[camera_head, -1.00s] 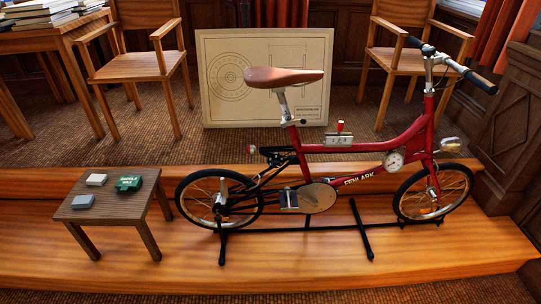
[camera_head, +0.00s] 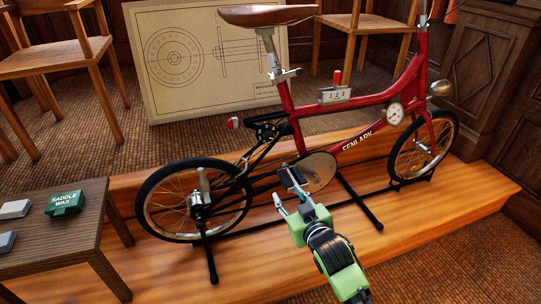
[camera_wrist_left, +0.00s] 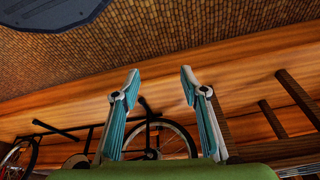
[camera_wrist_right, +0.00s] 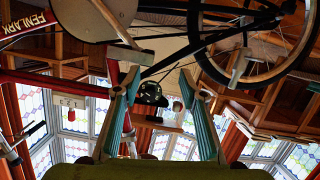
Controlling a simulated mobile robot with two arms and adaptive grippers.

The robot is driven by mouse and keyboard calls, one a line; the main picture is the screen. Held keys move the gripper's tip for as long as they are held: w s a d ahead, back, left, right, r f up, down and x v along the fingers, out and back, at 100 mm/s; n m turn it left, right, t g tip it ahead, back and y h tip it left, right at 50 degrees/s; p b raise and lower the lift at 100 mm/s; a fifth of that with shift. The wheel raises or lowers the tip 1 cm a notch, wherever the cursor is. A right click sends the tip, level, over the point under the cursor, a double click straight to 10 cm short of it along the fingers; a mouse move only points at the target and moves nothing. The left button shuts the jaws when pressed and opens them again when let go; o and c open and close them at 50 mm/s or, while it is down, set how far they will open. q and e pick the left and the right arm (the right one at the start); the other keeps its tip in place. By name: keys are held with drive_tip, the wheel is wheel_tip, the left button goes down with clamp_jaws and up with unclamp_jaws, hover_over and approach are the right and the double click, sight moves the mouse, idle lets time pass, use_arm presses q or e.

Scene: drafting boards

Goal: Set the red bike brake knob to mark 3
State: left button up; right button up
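The red brake knob (camera_head: 337,77) stands upright on a small pale plate (camera_head: 336,95) marked 1 2 3, fixed to the red bike's frame (camera_head: 390,93). It sits near the plate's middle; its exact mark is too small to tell. The plate also shows at the left in the right wrist view (camera_wrist_right: 70,101). My right gripper (camera_head: 287,193) is open and empty, in front of the bike near the chainring, below and left of the knob. Its fingers are apart in the right wrist view (camera_wrist_right: 162,85). My left gripper (camera_wrist_left: 160,82) is open and empty, outside the head view.
A dark side table (camera_head: 60,240) at the left holds a green saddle wax box (camera_head: 65,203) and two grey blocks. The bike stands on a black stand (camera_head: 360,205) on a wooden platform. A drawing board (camera_head: 150,95) and chairs are behind. The saddle (camera_head: 268,15) overhangs left of the knob.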

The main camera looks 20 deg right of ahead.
drive_tip(key=w+r+t, duration=0.3)
drive_tip(key=w+r, duration=0.1)
drive_tip(key=r, duration=0.5)
drive_tip(key=b, duration=0.2)
approach(269, 137)
drive_tip(key=w, duration=0.1)
drive_tip(key=w+b, duration=0.2)
drive_tip(key=w, duration=0.6)
drive_tip(key=shift+f, duration=0.1)
use_arm(q)
drive_tip(key=w+d+r+t, duration=0.2)
drive_tip(key=w+r+t, duration=0.1)
drive_tip(key=w, duration=0.3)
drive_tip(key=w+d+r+t+h, duration=0.1)
drive_tip(key=w+d+r+t, duration=0.1)
drive_tip(key=w, duration=0.4)
wheel_tip(269, 137, up, 3)
drive_tip(key=shift+f+t+h, duration=0.1)
drive_tip(key=shift+t+h, duration=0.2)
drive_tip(key=shift+t, duration=0.6)
use_arm(e)
drive_tip(key=shift+w, duration=0.15)
use_arm(q)
drive_tip(key=shift+w, duration=0.1)
drive_tip(key=shift+a, duration=0.1)
use_arm(e)
drive_tip(key=c, duration=1.1)
